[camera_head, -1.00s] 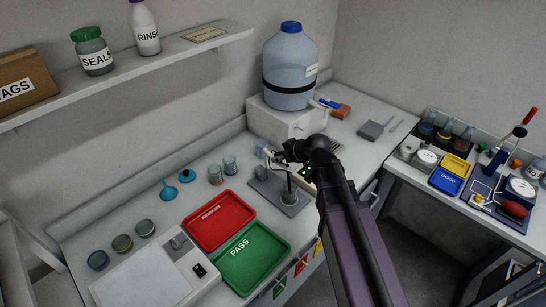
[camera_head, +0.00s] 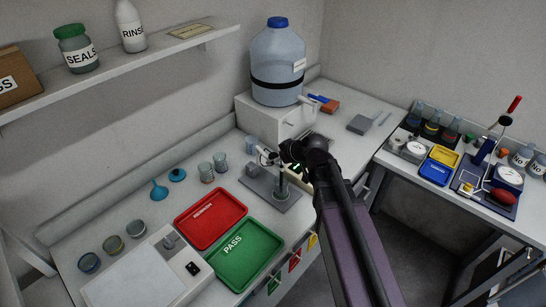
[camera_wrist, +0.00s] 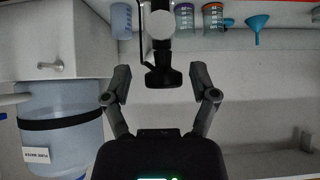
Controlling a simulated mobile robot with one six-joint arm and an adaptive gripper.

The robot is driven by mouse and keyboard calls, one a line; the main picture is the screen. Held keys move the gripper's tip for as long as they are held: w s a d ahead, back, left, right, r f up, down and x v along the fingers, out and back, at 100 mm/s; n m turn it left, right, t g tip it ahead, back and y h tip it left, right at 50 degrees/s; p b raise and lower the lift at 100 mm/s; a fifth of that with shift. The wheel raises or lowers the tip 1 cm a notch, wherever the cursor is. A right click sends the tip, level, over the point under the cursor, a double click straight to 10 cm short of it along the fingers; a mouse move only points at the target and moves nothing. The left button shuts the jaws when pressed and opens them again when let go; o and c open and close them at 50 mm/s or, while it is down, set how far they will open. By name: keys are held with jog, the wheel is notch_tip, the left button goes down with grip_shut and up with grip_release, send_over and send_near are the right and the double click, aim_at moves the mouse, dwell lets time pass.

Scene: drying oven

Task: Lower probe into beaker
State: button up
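A stand with a grey base plate (camera_head: 287,203) and a short upright post is on the bench, right beside my gripper (camera_head: 290,152). In the wrist view, whose picture is upside down, my gripper (camera_wrist: 161,78) has its two fingers spread. A black, flared part (camera_wrist: 163,78) of the stand lies between them, with gaps on both sides. A pale round part (camera_wrist: 162,25) is beyond it. I cannot tell which part is the probe. A clear beaker (camera_wrist: 121,20) is near the stand; it also shows in the head view (camera_head: 251,144). The arm partly hides the stand.
Two small cups (camera_head: 206,173) stand left of the stand. A red tray (camera_head: 210,220) and green PASS tray (camera_head: 245,255) lie in front. A large water bottle (camera_head: 277,60) stands on a white box behind. A second bench with instruments is at right.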

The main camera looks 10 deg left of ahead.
jog(key=shift+a, duration=0.15)
dwell(0.3)
jog(key=s+d+f+m+g+h, duration=0.1)
jog(key=s+d+f+m+h, duration=0.1)
jog(key=d, duration=0.6)
jog(key=s+d+f+m+g+h, duration=0.2)
jog(key=s+d+m, duration=0.3)
jog(key=d, duration=0.3)
jog(key=s+d+f+m+g+h, duration=0.2)
jog(key=s+d, duration=0.4)
jog(key=d, duration=0.3)
jog(key=shift+m+h, duration=0.9)
jog(key=shift+m, duration=0.1)
dwell(1.0)
